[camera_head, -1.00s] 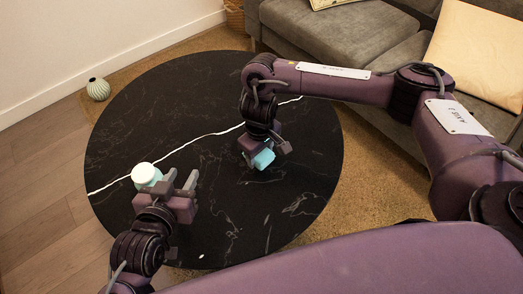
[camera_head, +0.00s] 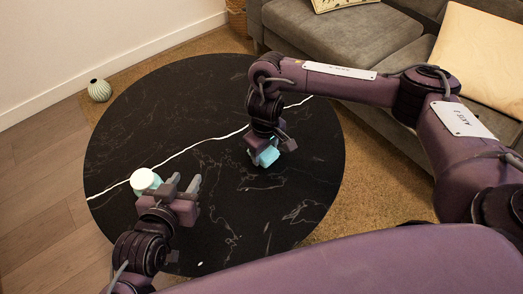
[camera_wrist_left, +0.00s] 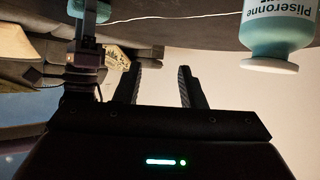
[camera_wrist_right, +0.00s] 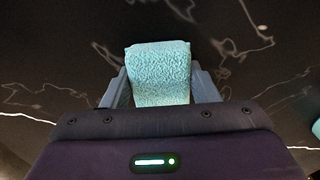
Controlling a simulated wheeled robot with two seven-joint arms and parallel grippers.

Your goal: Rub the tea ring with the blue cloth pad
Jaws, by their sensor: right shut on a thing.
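The blue cloth pad (camera_head: 267,157) is a light blue, fuzzy block. My right gripper (camera_head: 268,146) is shut on it, low over the round black table (camera_head: 215,100); the pad (camera_wrist_right: 160,72) also shows between the fingers in the right wrist view. I cannot tell whether the pad touches the table. My left gripper (camera_head: 184,184) is open and empty near the table's left front; its parted fingers (camera_wrist_left: 158,88) show in the left wrist view. I cannot make out the tea ring in any view.
A pale teal bottle with a white lid (camera_head: 145,181) stands beside my left gripper and shows large in the left wrist view (camera_wrist_left: 277,30). A small ribbed vase (camera_head: 99,90) stands on the floor at the left. A grey sofa (camera_head: 325,40) is behind the table.

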